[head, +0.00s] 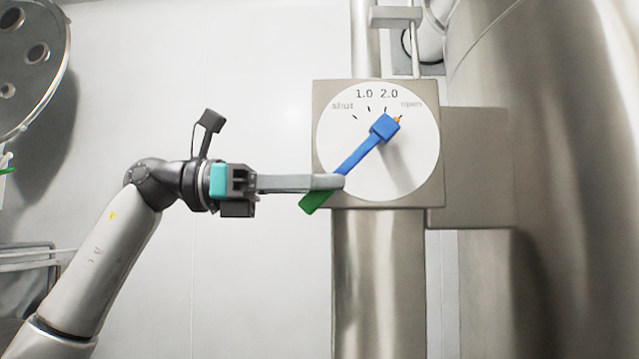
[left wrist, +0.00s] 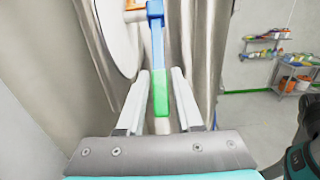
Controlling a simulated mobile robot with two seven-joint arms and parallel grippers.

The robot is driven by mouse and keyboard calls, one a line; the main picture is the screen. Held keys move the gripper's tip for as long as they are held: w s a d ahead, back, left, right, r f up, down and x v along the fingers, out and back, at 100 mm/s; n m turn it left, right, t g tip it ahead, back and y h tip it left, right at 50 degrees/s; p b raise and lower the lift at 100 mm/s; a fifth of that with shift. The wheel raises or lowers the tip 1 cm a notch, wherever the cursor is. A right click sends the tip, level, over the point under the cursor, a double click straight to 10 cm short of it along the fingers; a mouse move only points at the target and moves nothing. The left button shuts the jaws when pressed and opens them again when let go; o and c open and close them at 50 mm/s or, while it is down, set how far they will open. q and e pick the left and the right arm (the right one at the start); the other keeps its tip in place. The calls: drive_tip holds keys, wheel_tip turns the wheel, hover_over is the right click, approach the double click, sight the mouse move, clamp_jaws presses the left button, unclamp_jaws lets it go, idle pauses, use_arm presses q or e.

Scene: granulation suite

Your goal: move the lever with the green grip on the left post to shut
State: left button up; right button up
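A round white dial (head: 345,135) on a grey square plate is marked shut, 1.0, 2.0 and open. A blue lever (head: 360,156) runs from the dial's hub down to the left and ends in a green grip (head: 315,202). An orange tip at the hub points toward "open". My left gripper (head: 335,182) reaches in from the left across the lower lever. In the left wrist view its fingers (left wrist: 161,90) stand on either side of the green grip (left wrist: 161,93), with slim gaps showing, so it looks open around it.
A steel post (head: 378,290) stands below the dial plate. A large steel vessel (head: 560,200) fills the right side. A perforated round metal part (head: 30,60) is at upper left. The wall between is clear. A shelf and cart (left wrist: 295,80) stand far off.

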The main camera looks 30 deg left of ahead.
use_arm(q)
clamp_jaws()
idle(1.1)
